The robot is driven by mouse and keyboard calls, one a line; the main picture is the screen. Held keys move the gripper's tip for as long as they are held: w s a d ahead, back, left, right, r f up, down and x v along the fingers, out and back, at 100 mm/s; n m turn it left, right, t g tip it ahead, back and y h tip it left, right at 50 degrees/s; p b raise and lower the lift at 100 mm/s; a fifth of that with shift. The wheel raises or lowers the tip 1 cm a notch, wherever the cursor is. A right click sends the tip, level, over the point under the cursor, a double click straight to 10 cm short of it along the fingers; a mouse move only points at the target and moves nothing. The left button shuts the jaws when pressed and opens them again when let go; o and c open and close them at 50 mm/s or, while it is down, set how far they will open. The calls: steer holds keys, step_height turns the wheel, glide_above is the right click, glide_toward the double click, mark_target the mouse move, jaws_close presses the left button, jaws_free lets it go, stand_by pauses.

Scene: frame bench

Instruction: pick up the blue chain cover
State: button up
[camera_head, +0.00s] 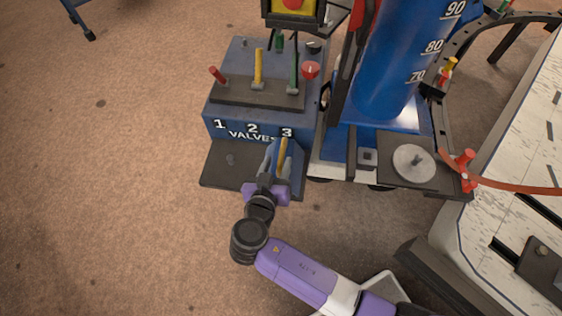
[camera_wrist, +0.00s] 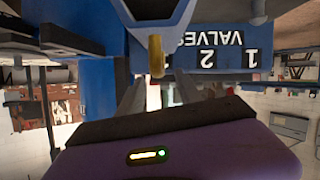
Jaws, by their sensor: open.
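A blue piece (camera_head: 294,160) with a yellow handle (camera_head: 282,152) stands at the front of the valve box, above the dark base plate; it looks like the chain cover, partly hidden by my gripper. In the wrist view, which is upside down, its blue body (camera_wrist: 155,12) is at the top and the yellow handle (camera_wrist: 155,56) hangs at the centre. My gripper (camera_head: 271,160) is at the cover's left side in the head view. In the wrist view my gripper (camera_wrist: 158,92) has its fingers apart, with the handle lined up between them. I cannot tell whether they touch it.
The blue valve box (camera_head: 215,125) carries red, yellow and green levers behind the cover. A tall blue cylinder (camera_head: 395,70) stands to the right, beside a plate with a grey disc (camera_head: 413,162). A white bench (camera_head: 500,200) is at far right.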

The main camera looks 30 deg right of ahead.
mark_target(280, 155)
steer(key=shift+x, duration=2.75)
jaws_close()
steer(key=shift+r, duration=0.2)
